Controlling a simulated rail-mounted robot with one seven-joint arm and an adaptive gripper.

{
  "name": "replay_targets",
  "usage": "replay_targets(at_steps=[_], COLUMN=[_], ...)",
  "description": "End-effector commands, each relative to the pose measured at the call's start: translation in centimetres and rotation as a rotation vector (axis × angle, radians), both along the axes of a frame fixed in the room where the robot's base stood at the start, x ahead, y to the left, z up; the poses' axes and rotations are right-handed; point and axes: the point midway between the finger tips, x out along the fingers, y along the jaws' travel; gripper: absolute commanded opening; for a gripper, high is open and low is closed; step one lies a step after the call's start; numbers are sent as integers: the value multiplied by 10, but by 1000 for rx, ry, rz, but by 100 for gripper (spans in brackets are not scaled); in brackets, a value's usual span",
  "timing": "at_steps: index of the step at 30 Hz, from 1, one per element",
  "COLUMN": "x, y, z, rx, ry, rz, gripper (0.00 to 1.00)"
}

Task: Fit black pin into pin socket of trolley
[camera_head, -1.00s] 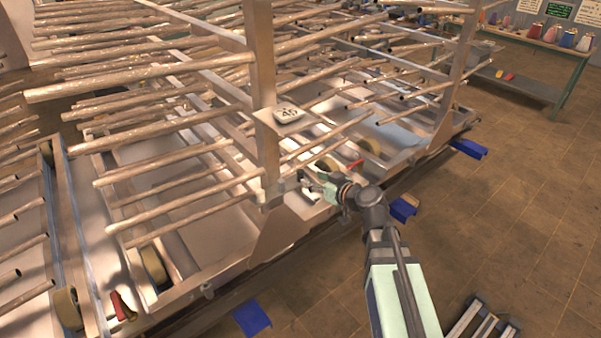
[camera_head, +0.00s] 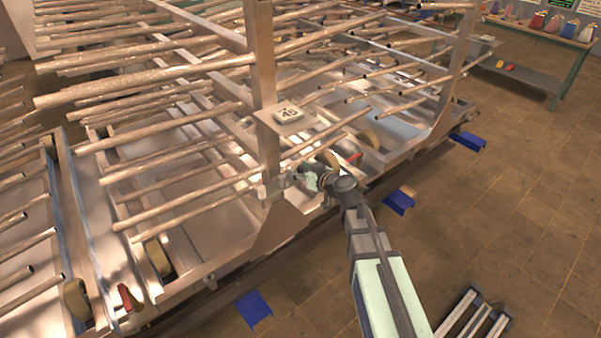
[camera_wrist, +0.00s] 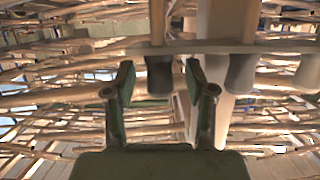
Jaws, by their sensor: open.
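The metal trolley (camera_head: 262,70) fills the left and middle of the head view, with a tall upright post and rows of rods. My gripper (camera_head: 284,182) is beside the lower part of this post, below a plate marked 45. In the wrist view my gripper (camera_wrist: 159,80) is open, its two fingers apart. A dark peg-like piece, possibly the black pin (camera_wrist: 160,68), hangs below a horizontal bar and shows between the fingertips. I cannot tell whether the fingers touch it. I cannot make out the pin socket in either view.
Two lighter peg-like pieces (camera_wrist: 241,72) hang right of the dark one. Long rods (camera_head: 180,210) stick out close to my gripper on the left. Blue blocks (camera_head: 254,310) lie along the trolley's floor edge. A table (camera_head: 545,35) stands far right; the floor (camera_head: 510,200) before it is largely clear.

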Motion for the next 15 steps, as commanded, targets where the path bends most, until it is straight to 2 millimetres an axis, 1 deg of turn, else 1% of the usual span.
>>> replay_targets(at_steps=[1, 2, 3, 5, 6, 15], x=[0, 0, 0, 0, 0, 0], y=[0, 0, 0, 0, 0, 0], z=[0, 0, 0, 0, 0, 0], rx=[0, 0, 0, 0, 0, 0], ry=[0, 0, 0, 0, 0, 0], rz=[0, 0, 0, 0, 0, 0], gripper=[55, 48, 34, 12, 0, 0])
